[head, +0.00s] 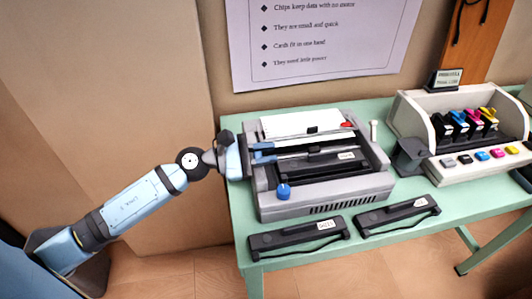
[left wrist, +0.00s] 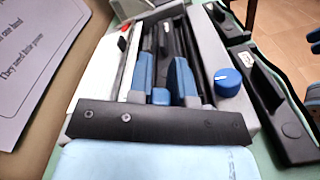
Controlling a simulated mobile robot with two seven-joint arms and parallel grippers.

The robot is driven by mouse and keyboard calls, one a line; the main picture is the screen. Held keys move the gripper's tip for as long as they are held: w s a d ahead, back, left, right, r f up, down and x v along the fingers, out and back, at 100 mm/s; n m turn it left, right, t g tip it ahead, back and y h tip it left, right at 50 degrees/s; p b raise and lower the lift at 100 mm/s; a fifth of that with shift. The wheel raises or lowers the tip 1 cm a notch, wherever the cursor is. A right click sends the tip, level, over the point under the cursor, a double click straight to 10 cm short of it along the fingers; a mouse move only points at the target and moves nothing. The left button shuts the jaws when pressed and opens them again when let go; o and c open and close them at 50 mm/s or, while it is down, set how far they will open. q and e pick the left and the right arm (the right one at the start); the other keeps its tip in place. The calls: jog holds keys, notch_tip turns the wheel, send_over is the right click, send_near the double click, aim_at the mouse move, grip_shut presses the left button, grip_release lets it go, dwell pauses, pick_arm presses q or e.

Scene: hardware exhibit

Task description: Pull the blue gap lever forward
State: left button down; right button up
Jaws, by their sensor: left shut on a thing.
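A grey printer-like machine (head: 330,203) with an open top stands on the green table. My left gripper (head: 264,153) reaches over its left side. In the left wrist view its two blue fingers (left wrist: 162,78) are closed on a small blue piece, the blue gap lever (left wrist: 160,97), low between them. The fingers and palm hide most of the lever, and it cannot be made out clearly in the head view. A round blue knob (head: 284,191) sits on the machine's front left corner; it also shows in the left wrist view (left wrist: 228,82).
Two black cartridge-like bars (head: 298,236) (head: 398,214) lie along the table's front. A white-and-grey rack (head: 413,112) with coloured cartridges stands at the right. A poster (head: 320,45) hangs on the wall behind. A little green tabletop (head: 245,220) is bare at the left.

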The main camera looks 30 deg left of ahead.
pick_arm(q)
jog(key=c, duration=1.1)
grip_release()
jog(key=shift+o, duration=0.3)
pick_arm(e)
jog(key=shift+f, duration=0.2)
pick_arm(q)
jog(key=shift+s, duration=0.1)
pick_arm(e)
jog(key=shift+f, duration=0.1)
pick_arm(q)
jog(key=shift+s+a+f, duration=0.1)
jog(key=shift+s+a, duration=0.05)
jog(key=shift+a, duration=0.15)
jog(key=b+v, duration=0.3)
jog(key=v, duration=1)
pick_arm(e)
jog(key=shift+w+a+f, duration=0.15)
jog(key=shift+a+f, duration=0.05)
pick_arm(q)
jog(key=shift+s, duration=0.1)
